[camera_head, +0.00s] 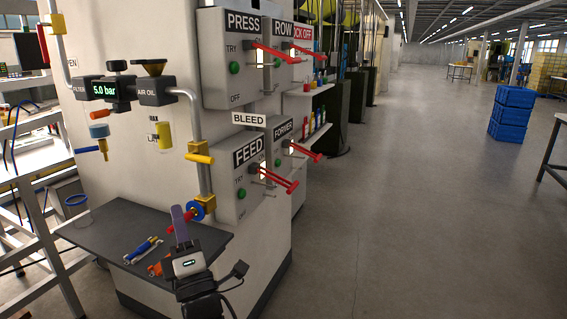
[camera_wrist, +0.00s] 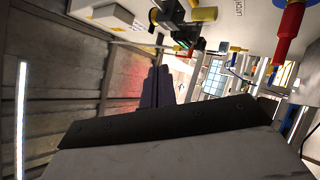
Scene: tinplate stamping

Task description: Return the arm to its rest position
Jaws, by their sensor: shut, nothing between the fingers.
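My gripper (camera_head: 179,218) is raised in front of the cabinet at the lower left, above the dark shelf (camera_head: 105,232). Its purplish fingers point up, close together with nothing between them. They stand in front of a red and blue valve part (camera_head: 196,211); I cannot tell whether they touch it. In the wrist view the gripper's dark fingers (camera_wrist: 157,84) show side by side beyond the grey gripper body, tilted against the ceiling. The arm below the wrist leaves the bottom of the head view.
Switch boxes labelled PRESS (camera_head: 232,62) and FEED (camera_head: 240,172) carry red levers that stick out right. The air regulator (camera_head: 110,90) reads 5.0 bar. Tools with blue handles (camera_head: 143,249) lie on the shelf. Blue crates (camera_head: 511,113) stand far right. The floor between is clear.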

